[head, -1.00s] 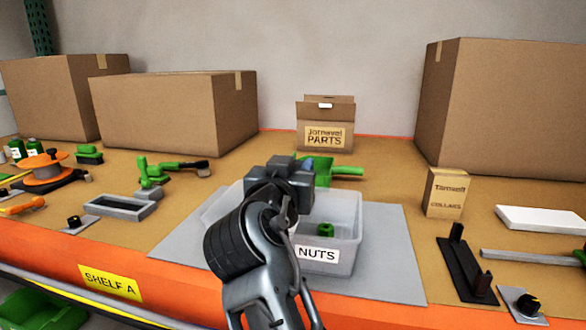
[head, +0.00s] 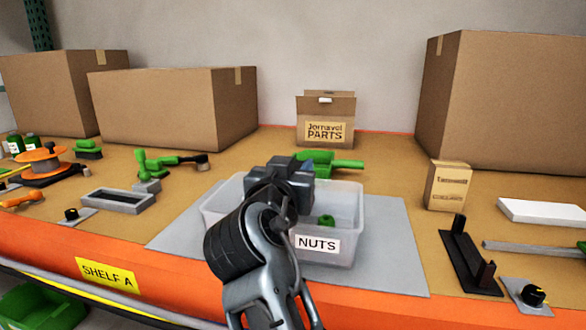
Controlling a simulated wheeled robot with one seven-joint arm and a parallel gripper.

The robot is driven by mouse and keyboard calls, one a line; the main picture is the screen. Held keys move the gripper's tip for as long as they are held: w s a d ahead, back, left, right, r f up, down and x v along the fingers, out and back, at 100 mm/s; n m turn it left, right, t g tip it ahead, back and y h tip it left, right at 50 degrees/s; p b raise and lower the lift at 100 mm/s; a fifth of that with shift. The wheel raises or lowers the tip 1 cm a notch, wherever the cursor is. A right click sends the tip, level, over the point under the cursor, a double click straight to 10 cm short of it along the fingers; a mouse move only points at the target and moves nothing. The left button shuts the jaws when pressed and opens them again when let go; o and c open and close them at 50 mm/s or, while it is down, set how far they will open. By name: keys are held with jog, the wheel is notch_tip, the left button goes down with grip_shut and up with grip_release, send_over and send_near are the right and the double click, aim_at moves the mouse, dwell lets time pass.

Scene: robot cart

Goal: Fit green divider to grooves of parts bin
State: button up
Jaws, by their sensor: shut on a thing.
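My gripper (head: 283,188) is over the left and middle part of the clear parts bin (head: 345,205), which carries a NUTS label and stands on a grey mat. The gripper points away from the camera; its body hides its fingertips and most of what it is shut on. No green divider can be made out clearly, and the bin's grooves are hidden or too small to tell. A green nut-like piece (head: 326,220) lies inside the bin. A green scoop-like piece with a handle (head: 346,164) shows behind the gripper, near the bin's far edge; I cannot tell whether they touch.
The grey mat (head: 390,265) has free room right of the bin. A black bracket (head: 466,262), a knob (head: 531,296) and a small carton (head: 449,186) stand further right. A grey tray (head: 118,200) is at left. A parts box (head: 325,119) and large cartons stand behind.

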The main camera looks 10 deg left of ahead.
jog(key=shift+f+b, duration=0.35)
jog(key=shift+f, duration=0.15)
dwell(0.3)
jog(key=o, duration=1.2)
jog(key=shift+s+p, duration=0.45)
jog(key=shift+s, duration=3.45)
